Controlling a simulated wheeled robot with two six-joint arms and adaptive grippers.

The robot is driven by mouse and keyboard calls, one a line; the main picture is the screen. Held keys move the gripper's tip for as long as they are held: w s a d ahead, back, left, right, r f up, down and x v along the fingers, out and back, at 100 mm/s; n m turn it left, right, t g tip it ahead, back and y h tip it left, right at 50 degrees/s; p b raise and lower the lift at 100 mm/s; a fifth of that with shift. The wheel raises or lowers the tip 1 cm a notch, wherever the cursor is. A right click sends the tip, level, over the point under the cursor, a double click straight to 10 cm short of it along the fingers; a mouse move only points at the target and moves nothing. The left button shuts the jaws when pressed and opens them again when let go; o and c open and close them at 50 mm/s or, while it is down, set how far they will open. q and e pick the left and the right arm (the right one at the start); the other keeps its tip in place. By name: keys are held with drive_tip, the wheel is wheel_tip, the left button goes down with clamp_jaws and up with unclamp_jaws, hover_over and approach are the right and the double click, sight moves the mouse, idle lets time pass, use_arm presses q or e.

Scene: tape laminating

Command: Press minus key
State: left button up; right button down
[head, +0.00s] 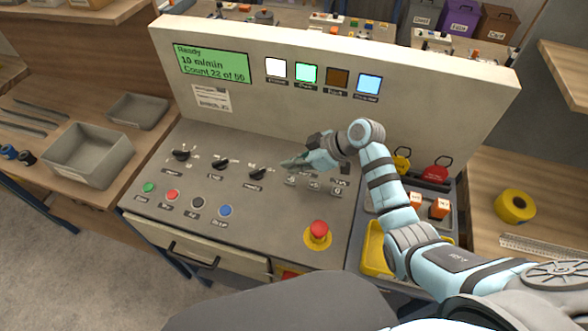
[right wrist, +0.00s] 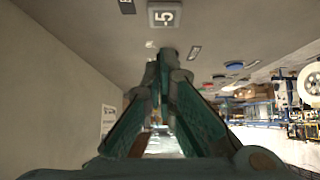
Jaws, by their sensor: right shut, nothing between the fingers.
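The grey minus key, marked -5 (right wrist: 165,16), shows at the top of the right wrist view, just past my fingertips. In the head view several small grey keys (head: 314,184) sit on the sloping panel (head: 265,205) below my right gripper; their marks are too small to read, and the hand hides part of the panel. My right gripper (head: 290,163) is shut and empty. Its fingertips point left, between the third black knob (head: 258,172) and the small keys. In the right wrist view its fingers (right wrist: 164,62) meet near the key, with no visible contact. My left gripper is not in view.
A red emergency button (head: 318,230) stands up at the panel's front right. Two more black knobs and several round buttons (head: 172,195) lie left. The upright board with a green screen (head: 211,64) rises behind. A tray of coloured parts (head: 435,207) is right.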

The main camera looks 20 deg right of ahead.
sight(294, 178)
wheel_tip(294, 178, down, 2)
drive_tip(key=shift+f, duration=0.1)
drive_tip(key=shift+w+d+f, duration=0.1)
drive_tip(key=shift+f, duration=0.25)
